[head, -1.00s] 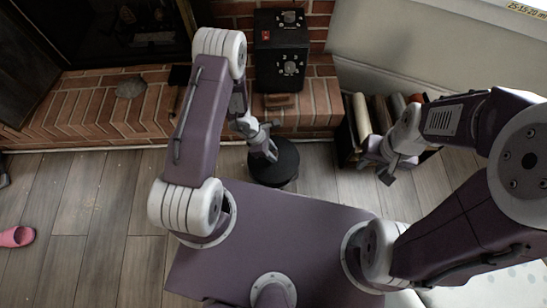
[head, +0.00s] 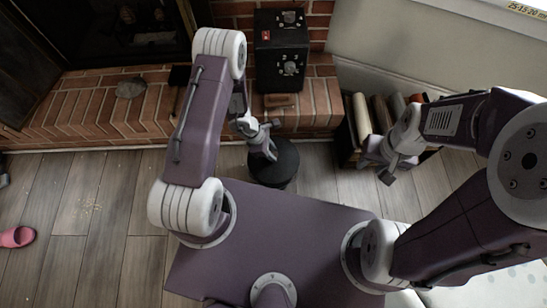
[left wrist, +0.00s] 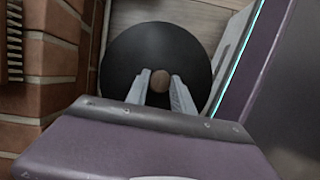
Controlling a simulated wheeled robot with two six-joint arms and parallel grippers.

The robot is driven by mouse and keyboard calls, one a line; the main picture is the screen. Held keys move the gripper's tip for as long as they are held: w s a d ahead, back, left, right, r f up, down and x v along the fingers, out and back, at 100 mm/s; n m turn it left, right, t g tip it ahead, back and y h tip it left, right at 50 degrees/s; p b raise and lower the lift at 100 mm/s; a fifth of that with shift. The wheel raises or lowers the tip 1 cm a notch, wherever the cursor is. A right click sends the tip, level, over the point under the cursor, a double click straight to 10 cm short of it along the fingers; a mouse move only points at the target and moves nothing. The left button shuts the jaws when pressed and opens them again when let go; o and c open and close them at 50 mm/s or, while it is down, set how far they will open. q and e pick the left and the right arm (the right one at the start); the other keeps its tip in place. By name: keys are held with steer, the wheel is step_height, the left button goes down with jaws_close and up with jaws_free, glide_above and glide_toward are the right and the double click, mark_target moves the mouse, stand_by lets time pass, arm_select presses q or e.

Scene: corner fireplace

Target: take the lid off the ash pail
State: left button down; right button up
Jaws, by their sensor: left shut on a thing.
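The ash pail's round black lid (head: 287,165) is in the head view, on the floor side of the brick hearth. It fills the middle of the left wrist view as a dark disc (left wrist: 122,55) with a round brown knob (left wrist: 160,81) at its centre. My left gripper (head: 272,154) is over the lid. In the left wrist view its two fingers (left wrist: 160,90) are on either side of the knob, shut on it. The pail's body is mostly hidden under the lid. My right gripper (head: 386,172) is well to the right, away from the pail; its jaw opening is unclear.
The brick hearth (head: 95,105) runs behind the pail, with a black box (head: 281,50) on it. A dark holder with several rolls or logs (head: 361,118) stands to the right, near my right gripper. A pink slipper (head: 16,237) lies on the open floor at left.

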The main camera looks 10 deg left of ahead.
stand_by(0.3)
arm_select(q)
step_height(320, 180, up, 4)
steer(key=p, duration=0.3)
steer(key=s+d+r+p, duration=0.3)
steer(key=s+d+r, duration=0.2)
steer(key=s, duration=0.5)
step_height(320, 180, up, 2)
steer(key=shift+s+r, duration=0.1)
steer(key=shift+s, duration=0.15)
steer(key=shift+d, duration=0.1)
